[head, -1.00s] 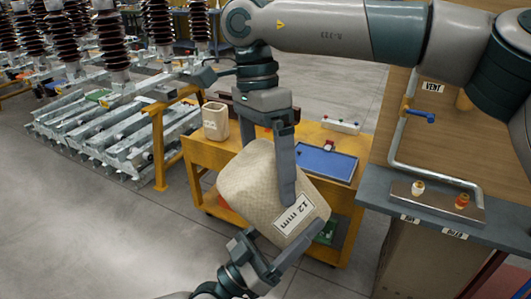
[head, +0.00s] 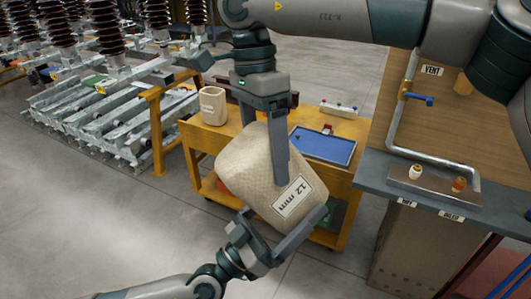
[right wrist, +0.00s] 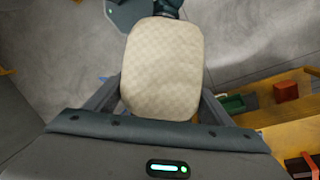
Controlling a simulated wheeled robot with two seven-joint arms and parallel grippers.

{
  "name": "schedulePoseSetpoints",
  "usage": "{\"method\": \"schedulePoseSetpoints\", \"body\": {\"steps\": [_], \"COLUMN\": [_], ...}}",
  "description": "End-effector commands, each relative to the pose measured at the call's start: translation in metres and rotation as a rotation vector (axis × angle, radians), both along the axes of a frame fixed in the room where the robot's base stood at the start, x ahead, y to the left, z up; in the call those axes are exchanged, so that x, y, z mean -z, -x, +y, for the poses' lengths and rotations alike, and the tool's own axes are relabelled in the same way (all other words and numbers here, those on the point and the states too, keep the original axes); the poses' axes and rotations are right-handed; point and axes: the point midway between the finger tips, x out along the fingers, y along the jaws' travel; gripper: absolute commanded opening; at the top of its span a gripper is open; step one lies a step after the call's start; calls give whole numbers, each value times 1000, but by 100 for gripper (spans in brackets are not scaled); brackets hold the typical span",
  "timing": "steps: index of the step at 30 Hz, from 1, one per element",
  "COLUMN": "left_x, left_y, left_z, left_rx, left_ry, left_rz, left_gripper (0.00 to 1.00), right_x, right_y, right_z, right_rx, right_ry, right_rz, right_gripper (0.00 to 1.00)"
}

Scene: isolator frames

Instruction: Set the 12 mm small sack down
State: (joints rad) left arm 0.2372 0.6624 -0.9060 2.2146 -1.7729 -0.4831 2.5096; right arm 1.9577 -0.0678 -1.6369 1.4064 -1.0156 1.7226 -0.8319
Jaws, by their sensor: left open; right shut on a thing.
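The 12 mm small sack (head: 248,178) is a pale woven sack with a white "12 mm" label. It hangs tilted in front of the yellow cart. My right gripper (head: 272,160) comes down from above and is shut on it, one finger across its front face. In the right wrist view the sack (right wrist: 163,70) sits between the fingers. My left gripper (head: 285,226) is open at the sack's lower end, one finger along its lower right edge. I cannot tell whether it touches the sack.
The yellow cart (head: 205,136) behind carries a beige container (head: 212,106) and a blue tray (head: 322,146). At right stands a bench (head: 375,178) with a vent pipe and a small fitting plate. Insulator racks (head: 95,120) fill the left back. The floor at lower left is clear.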

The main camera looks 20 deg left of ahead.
Motion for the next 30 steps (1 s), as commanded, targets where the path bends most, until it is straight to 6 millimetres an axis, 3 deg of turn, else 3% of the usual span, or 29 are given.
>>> {"method": "schedulePoseSetpoints", "body": {"steps": [8,22,30], "left_x": [8,47,60], "left_y": [9,60,77], "left_z": [8,51,66], "left_rx": [-2,1,-1], "left_ry": [-3,-4,-1], "left_rz": [2,3,1], "left_gripper": [97,97,97], "right_x": [0,0,0], "right_y": [0,0,0], "right_z": [0,0,0], "right_rx": [0,0,0], "right_ry": [0,0,0], "right_rz": [0,0,0], "right_gripper": [51,51,51]}}
